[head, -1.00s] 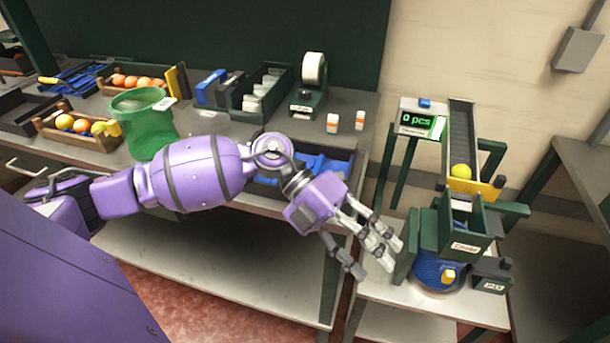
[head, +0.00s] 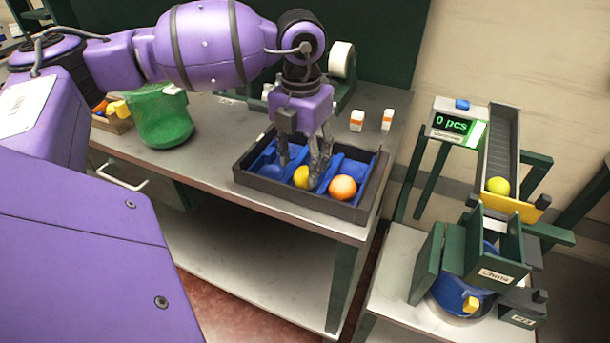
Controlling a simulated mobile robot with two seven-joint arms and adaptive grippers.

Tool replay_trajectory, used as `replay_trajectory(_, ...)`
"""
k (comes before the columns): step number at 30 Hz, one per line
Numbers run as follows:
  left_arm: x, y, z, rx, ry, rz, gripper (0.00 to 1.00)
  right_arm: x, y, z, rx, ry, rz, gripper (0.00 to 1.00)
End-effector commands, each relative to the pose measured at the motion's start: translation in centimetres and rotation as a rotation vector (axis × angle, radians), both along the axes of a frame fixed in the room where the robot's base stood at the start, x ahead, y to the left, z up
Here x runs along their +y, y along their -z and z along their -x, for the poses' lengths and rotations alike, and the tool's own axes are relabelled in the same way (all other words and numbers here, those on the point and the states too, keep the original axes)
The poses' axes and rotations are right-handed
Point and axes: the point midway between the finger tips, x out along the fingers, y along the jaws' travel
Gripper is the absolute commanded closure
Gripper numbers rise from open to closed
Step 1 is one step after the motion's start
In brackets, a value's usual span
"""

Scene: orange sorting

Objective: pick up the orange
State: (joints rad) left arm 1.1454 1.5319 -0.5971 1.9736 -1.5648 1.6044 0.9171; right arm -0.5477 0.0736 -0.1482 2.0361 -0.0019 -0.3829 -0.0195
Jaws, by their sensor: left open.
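The orange (head: 342,188) lies in the right part of a dark tray with a blue divided insert (head: 376,183) on the workbench. A yellow fruit (head: 301,176) lies to its left in the same tray, partly hidden by fingers. My left gripper (head: 306,168) points down over the tray, open. Its fingers straddle the area by the yellow fruit, just left of the orange; I cannot tell whether they touch the fruit. The orange is outside the fingers. My right gripper is not in view.
A green bucket (head: 163,117) stands left on the bench. Two small white-and-orange boxes (head: 357,120) stand behind the tray. At right, a chute (head: 500,145) holds a yellow-green ball (head: 498,186) beside a "0 pcs" display (head: 453,124).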

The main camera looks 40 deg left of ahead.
Motion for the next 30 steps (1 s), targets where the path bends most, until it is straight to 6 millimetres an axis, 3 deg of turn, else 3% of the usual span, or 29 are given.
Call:
replay_trajectory(4, -0.1, 1.6, 0.0, 0.0, 0.001, 0.002, 0.49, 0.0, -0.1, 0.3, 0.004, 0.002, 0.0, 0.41)
replay_trajectory(12, -0.1, 1.9, 0.0, -0.001, 0.001, 0.002, 0.49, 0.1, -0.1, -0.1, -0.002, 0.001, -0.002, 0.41)
replay_trajectory(22, -0.1, 1.9, 0.0, -0.001, 0.001, 0.002, 0.92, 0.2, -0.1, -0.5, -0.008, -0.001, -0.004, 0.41)
replay_trajectory(30, -0.1, 1.8, 0.0, -0.001, 0.001, 0.003, 0.93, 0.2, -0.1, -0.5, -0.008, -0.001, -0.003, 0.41)
